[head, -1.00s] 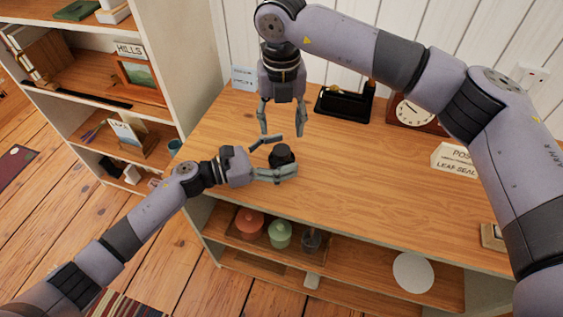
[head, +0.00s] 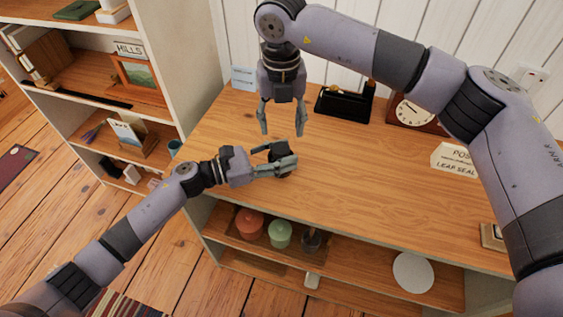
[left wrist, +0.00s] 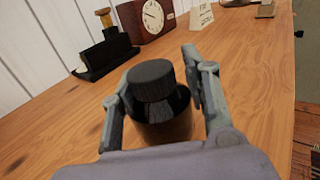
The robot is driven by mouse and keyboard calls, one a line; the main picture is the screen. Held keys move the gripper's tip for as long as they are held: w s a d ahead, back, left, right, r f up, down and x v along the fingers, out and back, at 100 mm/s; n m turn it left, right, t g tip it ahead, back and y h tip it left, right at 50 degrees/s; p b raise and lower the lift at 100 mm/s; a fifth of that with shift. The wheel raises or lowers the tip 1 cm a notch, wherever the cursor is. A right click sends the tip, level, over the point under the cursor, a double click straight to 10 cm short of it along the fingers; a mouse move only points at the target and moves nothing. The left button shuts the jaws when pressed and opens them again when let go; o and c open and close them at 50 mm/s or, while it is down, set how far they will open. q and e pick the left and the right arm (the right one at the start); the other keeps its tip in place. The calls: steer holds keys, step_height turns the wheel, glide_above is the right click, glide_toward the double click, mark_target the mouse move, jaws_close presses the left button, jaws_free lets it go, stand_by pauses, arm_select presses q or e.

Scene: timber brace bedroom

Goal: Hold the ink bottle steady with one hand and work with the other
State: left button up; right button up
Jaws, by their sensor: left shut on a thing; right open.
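The ink bottle (head: 281,154) is small and dark with a round black cap. It stands upright on the wooden worktop (head: 370,180) near the front left. My left gripper (head: 277,161) is shut on the bottle. In the left wrist view the bottle (left wrist: 154,92) stands between the two fingers, cap upward, its lower part hidden by my gripper. My right gripper (head: 281,117) is open and empty, pointing down, above and behind the bottle.
A black stand (head: 345,101) and a clock (head: 413,114) stand at the back of the worktop. A white sign (head: 456,160) is at right. Pots (head: 249,224) sit on the shelf below. The worktop's middle is clear.

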arm_select(q)
jaws_close()
